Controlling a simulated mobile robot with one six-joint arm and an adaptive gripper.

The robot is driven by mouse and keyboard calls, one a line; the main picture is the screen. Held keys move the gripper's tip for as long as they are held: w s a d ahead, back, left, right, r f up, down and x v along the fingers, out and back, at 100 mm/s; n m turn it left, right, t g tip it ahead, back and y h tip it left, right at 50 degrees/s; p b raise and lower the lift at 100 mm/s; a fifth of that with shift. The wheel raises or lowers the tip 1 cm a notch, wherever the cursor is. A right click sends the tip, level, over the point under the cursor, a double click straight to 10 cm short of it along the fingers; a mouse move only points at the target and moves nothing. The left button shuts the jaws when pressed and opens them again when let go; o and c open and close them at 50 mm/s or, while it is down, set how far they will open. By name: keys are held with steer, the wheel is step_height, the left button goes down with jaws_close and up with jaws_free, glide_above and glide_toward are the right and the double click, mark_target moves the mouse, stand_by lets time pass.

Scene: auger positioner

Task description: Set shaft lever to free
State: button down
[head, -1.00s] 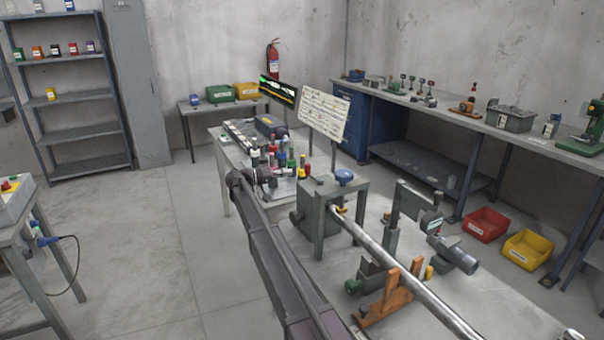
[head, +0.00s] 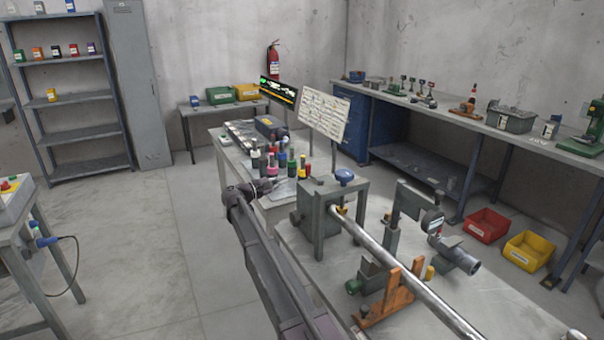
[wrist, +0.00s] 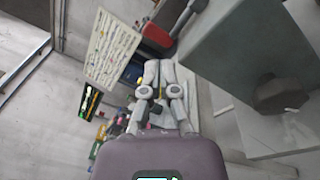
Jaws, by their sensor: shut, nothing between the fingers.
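The steel shaft (head: 385,253) runs from the front right into the grey housing (head: 330,215), which has a blue knob (head: 344,175) on top. In the wrist view, a dark grey bar (wrist: 180,14) and a red part (wrist: 157,36) lie beyond my fingertips, beside a large grey block (wrist: 225,50). I cannot tell whether these are the shaft lever. My gripper (wrist: 158,66) is shut and empty, apart from the red part. In the head view, my gripper (head: 272,184) is left of the housing, close to the bottles, and its fingers are small and hard to see.
Several bottles (head: 272,162) stand on the table behind my gripper. A white placard (head: 325,115) stands behind the housing; it also shows in the wrist view (wrist: 112,47). An orange bracket (head: 392,293) and a dial gauge (head: 432,221) stand by the shaft.

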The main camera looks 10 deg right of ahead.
steer(key=s+a+n+t, duration=0.1)
steer(key=n, duration=0.3)
steer(key=s+a+n+t+y, duration=0.1)
steer(key=n+t, duration=0.1)
steer(key=n, duration=0.3)
steer(key=s+a+n+t+y, duration=0.1)
steer(key=s+n, duration=0.1)
steer(key=n, duration=0.3)
steer(key=shift+f+b, duration=0.25)
steer(key=shift+b, duration=0.1)
steer(key=shift+d, duration=0.1)
steer(key=x, duration=1.3)
steer(key=shift+w+d+p, duration=0.2)
steer(key=shift+w+p, duration=0.2)
steer(key=shift+w+d, duration=0.6)
steer(key=shift+w, duration=0.1)
